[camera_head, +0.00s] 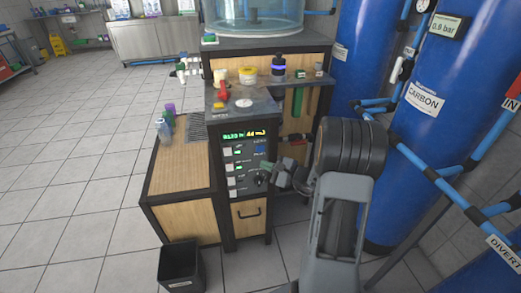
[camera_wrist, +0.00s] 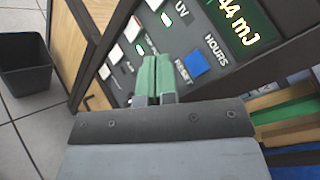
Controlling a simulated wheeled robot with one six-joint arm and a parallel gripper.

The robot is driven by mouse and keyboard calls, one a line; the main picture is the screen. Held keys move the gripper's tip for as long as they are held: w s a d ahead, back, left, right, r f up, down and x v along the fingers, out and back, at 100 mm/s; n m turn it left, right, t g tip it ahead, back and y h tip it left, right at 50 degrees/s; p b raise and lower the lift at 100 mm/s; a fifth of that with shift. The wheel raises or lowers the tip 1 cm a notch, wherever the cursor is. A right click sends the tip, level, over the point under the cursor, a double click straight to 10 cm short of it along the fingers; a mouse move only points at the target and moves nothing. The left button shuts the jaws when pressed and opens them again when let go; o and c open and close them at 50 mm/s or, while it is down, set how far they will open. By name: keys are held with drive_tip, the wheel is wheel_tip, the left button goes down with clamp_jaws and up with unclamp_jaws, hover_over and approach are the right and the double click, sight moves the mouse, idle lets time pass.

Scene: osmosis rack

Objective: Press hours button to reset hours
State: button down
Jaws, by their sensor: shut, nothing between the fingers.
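The blue hours button (camera_wrist: 196,64) sits on the dark control panel (camera_wrist: 182,32), between the printed words HOURS and RESET, in the wrist view. It also shows small in the head view (camera_head: 260,149). My gripper (camera_wrist: 155,62) is shut and empty, its green fingertips close together. In the wrist view the fingertips lie left of the blue button and apart from it in the picture; the depth gap to the panel is unclear. In the head view my gripper (camera_head: 264,178) is in front of the panel's lower right part, below the button.
A lit green and yellow display (camera_head: 244,134) is above the button. Several white buttons (camera_wrist: 132,28) line the panel's left. Blue tanks (camera_head: 432,100) and pipes stand close on the right. A black bin (camera_head: 181,267) is on the floor.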

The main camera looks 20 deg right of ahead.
drive_tip(key=shift+w+d+b, duration=0.1)
drive_tip(key=shift+w+d, duration=0.1)
drive_tip(key=shift+w, duration=0.7)
drive_tip(key=shift+w+d+b, duration=0.1)
drive_tip(key=shift+w+d, duration=0.05)
drive_tip(key=shift+w, duration=0.7)
drive_tip(key=shift+w+d+b, duration=0.1)
drive_tip(key=shift+w+d, duration=0.1)
drive_tip(key=shift+w, duration=0.7)
drive_tip(key=shift+w+d+b, duration=0.15)
drive_tip(key=shift+w+b, duration=0.3)
drive_tip(key=shift+w, duration=0.3)
idle(0.8)
drive_tip(key=shift+s, duration=0.8)
drive_tip(key=shift+s, duration=0.1)
drive_tip(key=shift+s+a+b, duration=0.2)
drive_tip(key=shift+s, duration=0.6)
drive_tip(key=shift+s+a+b, duration=0.15)
drive_tip(key=shift+s+a, duration=0.1)
drive_tip(key=shift+s, duration=0.5)
drive_tip(key=shift+s+a+b, duration=0.2)
drive_tip(key=shift+s, duration=0.6)
